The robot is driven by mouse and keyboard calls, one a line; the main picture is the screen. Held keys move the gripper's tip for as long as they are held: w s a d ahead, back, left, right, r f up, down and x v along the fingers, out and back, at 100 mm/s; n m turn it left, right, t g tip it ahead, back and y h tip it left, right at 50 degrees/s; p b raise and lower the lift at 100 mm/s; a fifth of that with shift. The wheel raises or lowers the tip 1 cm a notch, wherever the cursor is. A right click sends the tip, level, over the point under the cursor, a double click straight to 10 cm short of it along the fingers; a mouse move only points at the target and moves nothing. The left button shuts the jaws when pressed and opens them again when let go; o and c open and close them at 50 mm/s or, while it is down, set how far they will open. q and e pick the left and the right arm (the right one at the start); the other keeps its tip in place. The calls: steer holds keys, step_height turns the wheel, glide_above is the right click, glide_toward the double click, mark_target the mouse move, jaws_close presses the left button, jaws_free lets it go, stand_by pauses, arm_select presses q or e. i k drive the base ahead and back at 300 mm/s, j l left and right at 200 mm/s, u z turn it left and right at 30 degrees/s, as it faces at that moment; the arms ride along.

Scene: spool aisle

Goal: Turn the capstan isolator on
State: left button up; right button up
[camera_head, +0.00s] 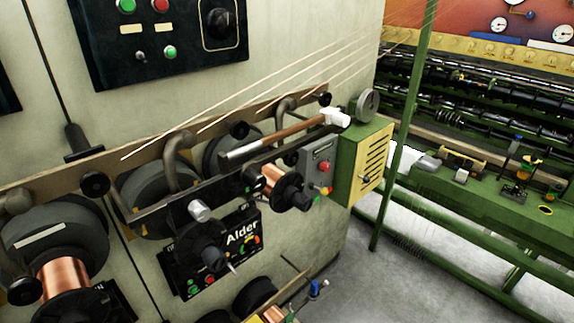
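No label in view reads capstan isolator, so I cannot tell which control it is. A black rotary switch (219,27) sits at the right of the dark upper panel (170,68), beside green and red buttons. A black panel marked Alder (241,233) has a dark rotary handle (211,255) and small coloured buttons, partly covered by rail hardware. A grey box (318,152) with a red button (324,167) is fixed next to the yellow-green cabinet. The switch positions are too small to read. Neither of my grippers is in view.
A hammer (285,136) lies along the rail (55,183). Copper spools (65,282) and grey drums (55,232) stick out from the wall. Thin wires slant up right past a green post (407,130). Green machinery (500,215) stands right; grey floor (400,280) is open.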

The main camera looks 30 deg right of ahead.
mark_target(324, 166)
steer(key=l+u, duration=0.35)
steer(key=l, duration=0.25)
steer(key=l+u, duration=0.3)
steer(key=l, duration=0.3)
steer(key=k+l+u, duration=0.1)
steer(key=l+u, duration=0.25)
steer(key=l, duration=0.25)
